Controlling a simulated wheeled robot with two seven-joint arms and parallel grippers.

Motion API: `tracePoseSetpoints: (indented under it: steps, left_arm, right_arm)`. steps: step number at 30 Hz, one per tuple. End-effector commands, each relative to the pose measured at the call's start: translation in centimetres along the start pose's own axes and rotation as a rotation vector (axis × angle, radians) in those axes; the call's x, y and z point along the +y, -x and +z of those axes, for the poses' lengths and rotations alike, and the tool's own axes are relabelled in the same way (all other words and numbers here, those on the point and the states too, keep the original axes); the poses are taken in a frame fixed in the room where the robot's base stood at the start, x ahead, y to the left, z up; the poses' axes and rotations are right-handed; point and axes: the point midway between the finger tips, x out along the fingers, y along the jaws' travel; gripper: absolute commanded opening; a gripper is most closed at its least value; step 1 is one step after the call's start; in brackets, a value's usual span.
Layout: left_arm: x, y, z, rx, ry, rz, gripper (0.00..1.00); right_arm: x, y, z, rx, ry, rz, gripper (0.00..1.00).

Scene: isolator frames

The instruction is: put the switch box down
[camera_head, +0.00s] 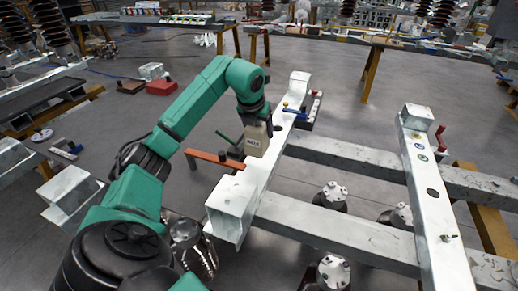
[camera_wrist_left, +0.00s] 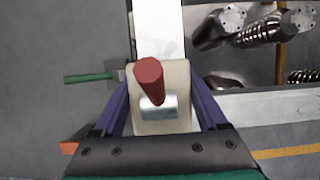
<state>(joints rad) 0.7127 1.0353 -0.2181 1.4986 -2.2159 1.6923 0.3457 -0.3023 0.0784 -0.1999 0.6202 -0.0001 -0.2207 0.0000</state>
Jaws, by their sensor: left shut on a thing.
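The switch box (camera_head: 257,139) is a small beige box with dark lettering on its side. My left gripper (camera_head: 254,116) is shut on it from above. In the left wrist view, the box (camera_wrist_left: 176,83) sits between the two purple fingers of my left gripper (camera_wrist_left: 160,105), and a red knob (camera_wrist_left: 150,75) stands out from it. The box is over the white metal beam (camera_head: 234,195), near its middle. Whether its underside touches the beam cannot be told. My right gripper is not in view.
A blue handle (camera_head: 294,113) is farther along the beam. Grey crossbars (camera_head: 345,235) run to a second white beam (camera_head: 428,200). Metal cylinders (camera_head: 331,194) stand between them.

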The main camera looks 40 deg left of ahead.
Motion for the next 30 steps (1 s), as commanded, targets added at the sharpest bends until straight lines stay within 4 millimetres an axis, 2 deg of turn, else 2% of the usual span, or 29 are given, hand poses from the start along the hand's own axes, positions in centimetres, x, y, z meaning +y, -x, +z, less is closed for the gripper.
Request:
tracePoseSetpoints:
  steps: [1, 7, 12, 21, 22, 23, 30]
  left_arm:
    - [0.0, -0.9, -0.5, 0.001, -0.001, 0.0, 0.0]
    - [0.0, -3.0, -1.3, 0.0, 0.0, -0.002, 0.0]
    - [0.0, -5.7, -2.4, 0.0, -0.001, -0.002, 0.0]
    - [0.0, -6.1, -2.5, -0.003, -0.001, -0.002, 0.0]
    - [0.0, -6.2, -2.6, -0.001, -0.001, -0.001, 0.79]
    - [0.0, -6.2, -2.5, -0.001, -0.001, -0.001, 0.87]
    - [0.0, -6.1, -2.5, -0.001, -0.001, -0.001, 0.87]
  right_arm:
    - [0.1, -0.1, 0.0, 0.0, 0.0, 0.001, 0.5]
    - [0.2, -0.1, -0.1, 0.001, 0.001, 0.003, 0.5]
    - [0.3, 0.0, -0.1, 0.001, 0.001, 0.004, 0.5]
    - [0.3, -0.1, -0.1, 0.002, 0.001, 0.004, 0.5]
    - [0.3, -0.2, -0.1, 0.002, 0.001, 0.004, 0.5]
    - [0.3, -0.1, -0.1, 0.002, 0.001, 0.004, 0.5]
    - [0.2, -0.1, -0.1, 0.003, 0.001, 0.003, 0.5]
